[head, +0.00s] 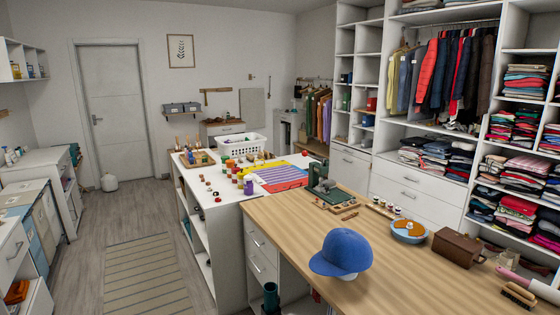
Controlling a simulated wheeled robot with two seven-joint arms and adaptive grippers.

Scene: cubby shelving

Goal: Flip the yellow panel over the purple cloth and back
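A purple striped cloth (276,174) lies flat on the white-topped island in the middle of the room. Neither of my grippers is in the head view.
A green machine (322,181) and a blue cap (341,254) stand on the wooden counter (400,288).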

